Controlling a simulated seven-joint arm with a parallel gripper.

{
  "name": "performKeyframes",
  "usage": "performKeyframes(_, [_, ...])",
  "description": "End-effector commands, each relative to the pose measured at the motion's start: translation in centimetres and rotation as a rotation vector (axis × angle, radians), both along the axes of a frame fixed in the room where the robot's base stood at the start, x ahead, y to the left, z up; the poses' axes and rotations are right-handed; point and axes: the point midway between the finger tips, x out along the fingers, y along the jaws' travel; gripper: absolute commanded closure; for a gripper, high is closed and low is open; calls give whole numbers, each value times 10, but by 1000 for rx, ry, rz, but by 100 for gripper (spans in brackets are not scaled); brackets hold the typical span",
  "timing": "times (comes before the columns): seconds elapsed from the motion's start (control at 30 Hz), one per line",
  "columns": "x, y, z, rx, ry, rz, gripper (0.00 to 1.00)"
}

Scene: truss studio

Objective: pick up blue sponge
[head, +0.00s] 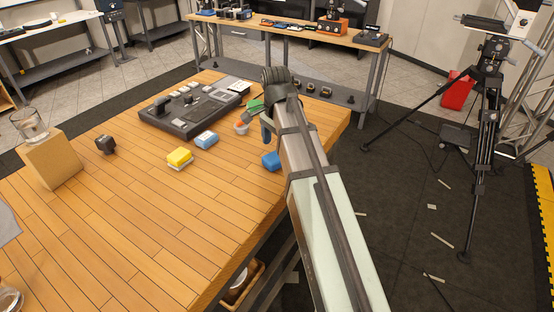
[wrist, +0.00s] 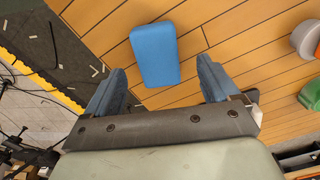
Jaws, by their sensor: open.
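A plain blue sponge (head: 271,161) lies flat on the wooden table near its right edge. In the wrist view the blue sponge (wrist: 155,54) lies on the planks ahead of my gripper, in line with the gap between the fingers. My gripper (wrist: 161,70) is open and empty, one blue-grey finger to each side of that gap. In the head view my gripper (head: 266,134) is above the table, just behind the sponge, and my arm hides part of it. I see no contact between the fingers and the sponge.
A light-blue and white block (head: 207,140) and a yellow sponge (head: 179,158) lie to the left. A dark control console (head: 195,108) stands behind them.

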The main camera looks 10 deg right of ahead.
Motion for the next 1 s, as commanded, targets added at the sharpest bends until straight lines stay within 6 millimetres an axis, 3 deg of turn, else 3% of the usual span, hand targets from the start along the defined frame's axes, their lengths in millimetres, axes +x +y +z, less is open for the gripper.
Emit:
performKeyframes(0.3, [-3,-2,-37,0,2,0,12])
performKeyframes(0.6, [-2,-2,-42,0,0,0,12])
performKeyframes(1.0, [-2,-2,-42,0,0,0,49])
